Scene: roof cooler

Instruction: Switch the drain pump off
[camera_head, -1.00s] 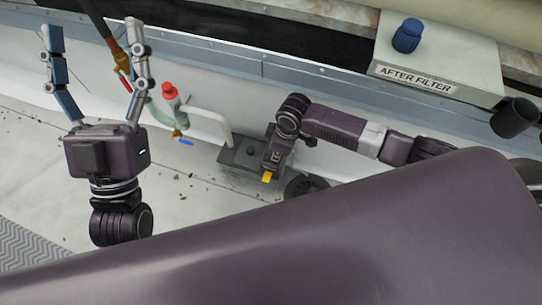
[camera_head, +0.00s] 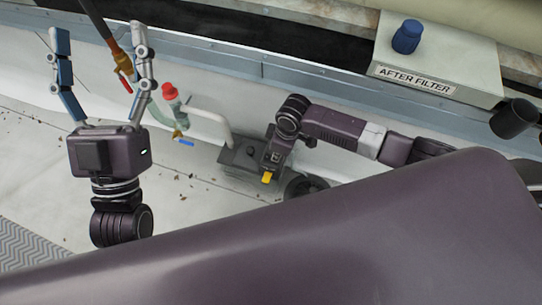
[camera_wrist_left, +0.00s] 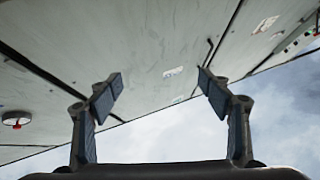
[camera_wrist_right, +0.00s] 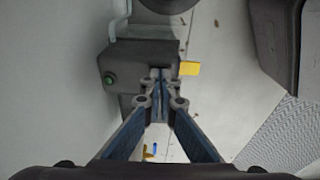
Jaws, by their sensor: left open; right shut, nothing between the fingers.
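The drain pump looks to be the dark grey box (camera_head: 238,158) on the pale floor against the wall. In the right wrist view the box (camera_wrist_right: 140,62) has a green round button (camera_wrist_right: 109,80) on its left side and a yellow tab (camera_wrist_right: 189,68) at its right. The yellow tab also shows in the head view (camera_head: 267,177). My right gripper (camera_wrist_right: 160,78) is shut and empty, its tips over the box; contact cannot be told. My left gripper (camera_head: 98,38) is open and empty, raised at the left, far from the box.
A pipe with a red-handled valve (camera_head: 125,82) and a hose fitting with a red cap (camera_head: 169,91) and blue lever (camera_head: 185,142) stand between my grippers. The "AFTER FILTER" box (camera_head: 440,70) with a blue knob (camera_head: 407,36) is at upper right.

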